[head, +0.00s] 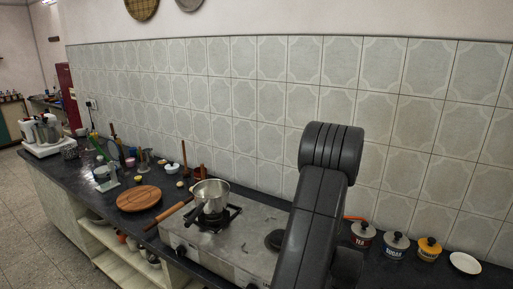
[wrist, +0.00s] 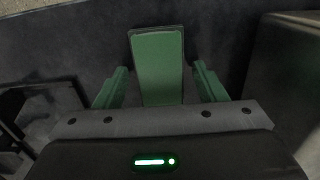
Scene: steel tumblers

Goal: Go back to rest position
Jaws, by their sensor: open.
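My gripper (wrist: 160,67) is open in the wrist view, its two green fingers spread apart. A flat green rectangular shape (wrist: 162,72) shows between the fingers; I cannot tell whether it is a separate thing or part of the gripper. No clear grip on anything is visible. In the head view my dark arm rises in front of the stove's right side, and my gripper is hidden there.
A steel pot (head: 210,193) stands on the stove (head: 245,235). A round wooden board (head: 138,198) lies to its left, with small kitchenware beyond. Lidded jars (head: 396,245) and a white dish (head: 465,263) stand right of my arm. A tiled wall (head: 230,90) closes the back.

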